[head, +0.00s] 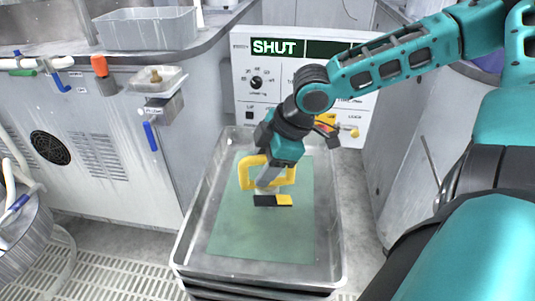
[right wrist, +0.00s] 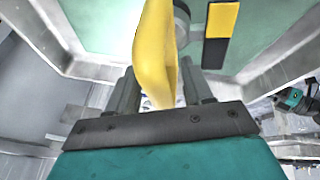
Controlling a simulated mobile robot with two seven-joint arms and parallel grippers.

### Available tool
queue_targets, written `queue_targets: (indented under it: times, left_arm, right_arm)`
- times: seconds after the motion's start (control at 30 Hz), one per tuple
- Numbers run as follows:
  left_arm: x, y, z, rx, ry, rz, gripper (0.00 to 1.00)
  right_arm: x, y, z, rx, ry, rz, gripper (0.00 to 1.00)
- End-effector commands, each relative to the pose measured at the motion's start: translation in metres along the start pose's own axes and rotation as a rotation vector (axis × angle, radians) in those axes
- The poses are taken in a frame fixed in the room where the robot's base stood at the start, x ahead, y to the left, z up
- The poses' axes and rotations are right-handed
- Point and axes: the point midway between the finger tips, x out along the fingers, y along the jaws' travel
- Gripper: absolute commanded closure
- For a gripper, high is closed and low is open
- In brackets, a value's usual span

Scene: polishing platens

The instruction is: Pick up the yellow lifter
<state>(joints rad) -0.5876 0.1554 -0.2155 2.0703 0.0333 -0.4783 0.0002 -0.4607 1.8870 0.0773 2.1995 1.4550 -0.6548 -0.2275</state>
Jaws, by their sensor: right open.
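The yellow lifter (head: 250,174) stands in the metal tray, its yellow handle rising on both sides of my gripper. A grey part shows at its base, beside a black and yellow block (head: 272,200). My right gripper (head: 269,181) reaches down over the lifter and hides its middle. In the right wrist view, the lifter's yellow handle (right wrist: 156,50) lies between the fingers of my right gripper (right wrist: 163,82). The fingers are apart, with gaps beside the handle. The black and yellow block (right wrist: 220,30) shows past the right finger.
A green mat (head: 230,232) lines the tray (head: 182,248), with free room in front of the lifter. A control panel reading SHUT (head: 275,47) stands behind. A counter with a grey bin (head: 148,28) is at the left. A walled cabinet side is close at the right.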

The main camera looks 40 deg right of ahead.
Motion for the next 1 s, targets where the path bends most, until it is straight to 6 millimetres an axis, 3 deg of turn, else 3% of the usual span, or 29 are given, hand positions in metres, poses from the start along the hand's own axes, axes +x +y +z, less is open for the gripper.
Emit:
queue_targets:
  times: [0.17, 0.67, 1.0]
  left_arm:
    - [-0.001, 0.0005, 0.0014, -0.002, -0.003, 0.0, 0.67]
    - [-0.0008, 0.0023, 0.0023, -0.012, -0.004, 0.0, 0.67]
    - [-0.0011, 0.0021, 0.0022, -0.011, -0.005, 0.0, 0.67]
  right_arm:
    - [-0.0006, 0.0002, -0.0002, 0.0, 0.0, 0.0, 0.51]
    - [-0.0006, 0.0001, 0.0, 0.0, 0.0, 0.0, 0.99]
    - [-0.0026, 0.0023, -0.003, -0.003, 0.007, 0.007, 1.0]
